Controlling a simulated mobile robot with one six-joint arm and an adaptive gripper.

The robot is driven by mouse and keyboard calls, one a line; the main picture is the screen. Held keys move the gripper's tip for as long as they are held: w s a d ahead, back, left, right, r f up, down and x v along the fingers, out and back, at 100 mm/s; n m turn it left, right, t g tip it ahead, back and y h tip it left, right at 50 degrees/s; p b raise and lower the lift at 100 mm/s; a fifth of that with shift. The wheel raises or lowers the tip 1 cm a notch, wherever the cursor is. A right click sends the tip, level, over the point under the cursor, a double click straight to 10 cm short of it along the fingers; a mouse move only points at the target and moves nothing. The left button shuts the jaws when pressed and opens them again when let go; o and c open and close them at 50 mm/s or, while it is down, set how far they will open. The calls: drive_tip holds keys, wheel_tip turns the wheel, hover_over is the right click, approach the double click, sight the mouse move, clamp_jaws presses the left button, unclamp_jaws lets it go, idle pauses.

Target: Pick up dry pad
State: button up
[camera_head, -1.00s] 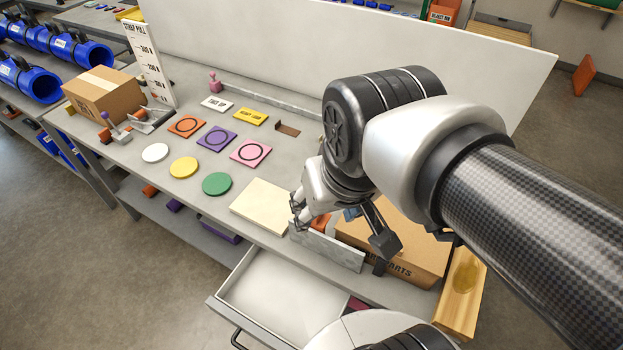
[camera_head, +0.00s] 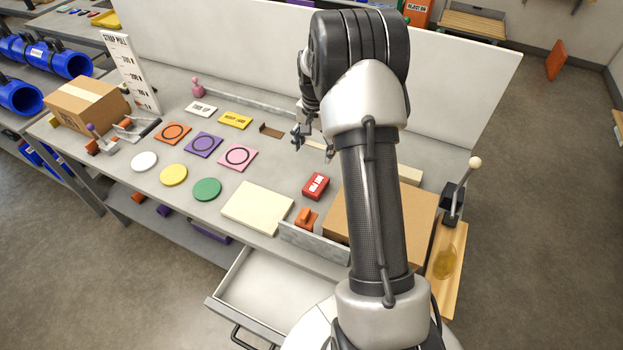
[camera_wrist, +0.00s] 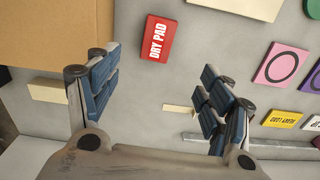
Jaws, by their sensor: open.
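The dry pad is a red block with a white label (camera_head: 316,186), lying flat on the bench between the cream board and the cardboard box. In the wrist view the dry pad (camera_wrist: 158,38) reads "DRY PAD" and lies beyond my fingertips, toward the top of the picture. My gripper (camera_head: 314,143) is above the bench, behind the pad and partly hidden by my arm. In the wrist view my gripper (camera_wrist: 160,75) is open and empty, its two blue-padded fingers wide apart. Nothing touches the pad.
A cardboard box (camera_head: 385,213) stands close to the pad's right. A cream board (camera_head: 258,207), an orange block (camera_head: 307,219) and a grey upright plate (camera_head: 314,244) are in front. Coloured discs and squares lie left. An open drawer (camera_head: 272,304) juts out below.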

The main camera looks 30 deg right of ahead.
drive_tip(key=b, duration=0.2)
hover_over(316, 184)
drive_tip(key=f, duration=1.2)
drive_tip(key=shift+a, duration=0.3)
drive_tip(key=shift+d+f+b, duration=0.2)
drive_tip(key=shift+f+b, duration=0.2)
drive_tip(key=shift+f, duration=1)
drive_tip(key=shift+d+f+b, duration=0.15)
drive_tip(key=shift+f+b, duration=0.2)
drive_tip(key=shift+f, duration=1)
drive_tip(key=c, duration=1.1)
drive_tip(key=shift+r, duration=0.15)
drive_tip(key=shift+c, duration=0.2)
wheel_tip(316, 184, up, 20)
drive_tip(key=p, duration=0.3)
drive_tip(key=shift+p, duration=0.3)
